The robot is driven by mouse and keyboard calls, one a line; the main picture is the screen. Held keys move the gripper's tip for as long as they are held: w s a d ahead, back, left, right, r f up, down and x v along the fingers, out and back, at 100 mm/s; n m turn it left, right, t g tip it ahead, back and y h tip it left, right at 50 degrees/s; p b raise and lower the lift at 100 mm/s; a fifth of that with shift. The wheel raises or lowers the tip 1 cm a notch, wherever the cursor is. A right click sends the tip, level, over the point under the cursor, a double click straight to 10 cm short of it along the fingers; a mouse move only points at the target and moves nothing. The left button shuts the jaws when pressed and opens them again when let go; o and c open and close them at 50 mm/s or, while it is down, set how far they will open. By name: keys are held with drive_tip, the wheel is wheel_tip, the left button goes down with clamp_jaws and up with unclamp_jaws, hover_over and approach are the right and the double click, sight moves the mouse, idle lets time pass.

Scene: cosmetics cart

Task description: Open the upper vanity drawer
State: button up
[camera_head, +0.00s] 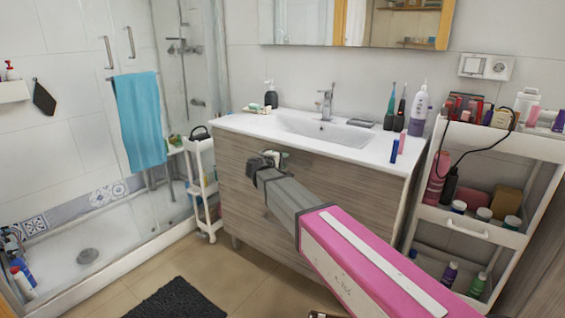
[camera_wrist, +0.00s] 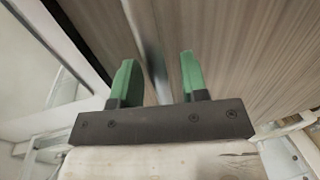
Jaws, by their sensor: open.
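The vanity (camera_head: 350,190) has a wood-grain front under a white sink top. Its upper drawer front (camera_head: 235,160) appears shut; my arm covers part of it. My gripper (camera_head: 275,157) is close to that front, below the sink edge. In the wrist view my gripper (camera_wrist: 158,68) has two green fingers, apart, with nothing held. A narrow metallic strip (camera_wrist: 150,45) on the wood-grain front runs up between the fingers. Whether the fingers touch the strip or the front I cannot tell.
A white cart (camera_head: 470,225) with bottles stands close on the right. A slim white rack (camera_head: 203,190) is left of the vanity. Bottles and toothbrushes stand on the sink top (camera_head: 250,124). A dark mat (camera_head: 170,299) lies on the open floor in front.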

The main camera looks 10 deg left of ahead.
clamp_jaws()
drive_tip(key=shift+s, duration=0.1)
drive_tip(key=f+v, duration=0.3)
drive_tip(key=v, duration=1.4)
drive_tip(key=s+f+v, duration=0.1)
drive_tip(key=f+v, duration=0.2)
drive_tip(key=v, duration=1.4)
drive_tip(key=shift+s+a+f, duration=0.25)
drive_tip(key=shift+a, duration=0.25)
unclamp_jaws()
